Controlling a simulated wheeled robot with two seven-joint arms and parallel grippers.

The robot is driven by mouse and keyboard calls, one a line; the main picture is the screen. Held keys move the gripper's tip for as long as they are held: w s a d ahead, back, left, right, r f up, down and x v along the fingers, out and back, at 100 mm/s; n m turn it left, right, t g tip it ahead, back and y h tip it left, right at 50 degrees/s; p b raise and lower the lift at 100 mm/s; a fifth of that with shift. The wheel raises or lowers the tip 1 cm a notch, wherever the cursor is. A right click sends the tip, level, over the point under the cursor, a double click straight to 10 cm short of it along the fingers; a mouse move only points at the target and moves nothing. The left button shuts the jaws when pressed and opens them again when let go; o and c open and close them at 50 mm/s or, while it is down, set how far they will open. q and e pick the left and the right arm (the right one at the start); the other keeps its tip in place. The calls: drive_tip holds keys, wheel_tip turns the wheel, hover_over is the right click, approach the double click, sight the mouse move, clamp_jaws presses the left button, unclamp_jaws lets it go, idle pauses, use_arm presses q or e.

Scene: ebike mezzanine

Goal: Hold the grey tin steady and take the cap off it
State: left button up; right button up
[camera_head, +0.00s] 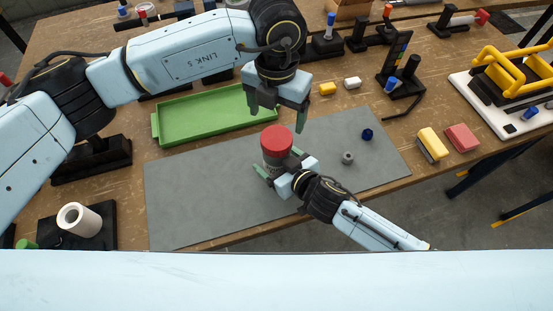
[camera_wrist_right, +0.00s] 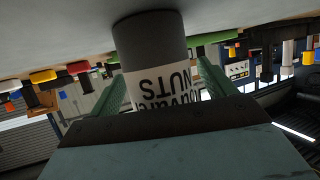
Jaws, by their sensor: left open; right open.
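The grey tin (camera_head: 276,162) stands upright on the grey mat, topped by a red cap (camera_head: 276,139). In the right wrist view the tin (camera_wrist_right: 150,45) appears upside down, with a white label reading "NUTS"; its cap is hidden there. My right gripper (camera_head: 278,166) is open, with its green fingers on either side of the tin's body; the right wrist view shows a finger to each side (camera_wrist_right: 160,85). My left gripper (camera_head: 276,117) is open and empty, pointing down above and just behind the red cap, apart from it.
The grey mat (camera_head: 195,200) is mostly clear, with a small grey nut (camera_head: 348,158) and a blue piece (camera_head: 367,134) at right. An empty green tray (camera_head: 200,118) lies behind. Yellow (camera_head: 432,142) and red (camera_head: 461,138) blocks are right; a white roll (camera_head: 80,220) is front left.

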sight(276, 137)
clamp_jaws()
use_arm(q)
drive_tip(key=m, duration=0.7)
drive_tip(key=shift+d+m, duration=0.1)
drive_tip(key=shift+m, duration=0.3)
drive_tip(key=m, duration=0.3)
drive_tip(key=shift+m, duration=0.4)
drive_tip(key=m, duration=0.3)
drive_tip(key=shift+m, duration=0.4)
drive_tip(key=m, duration=0.5)
drive_tip(key=shift+m, duration=0.3)
drive_tip(key=m, duration=0.3)
drive_tip(key=shift+m, duration=0.4)
drive_tip(key=m, duration=1.1)
drive_tip(key=shift+f, duration=4)
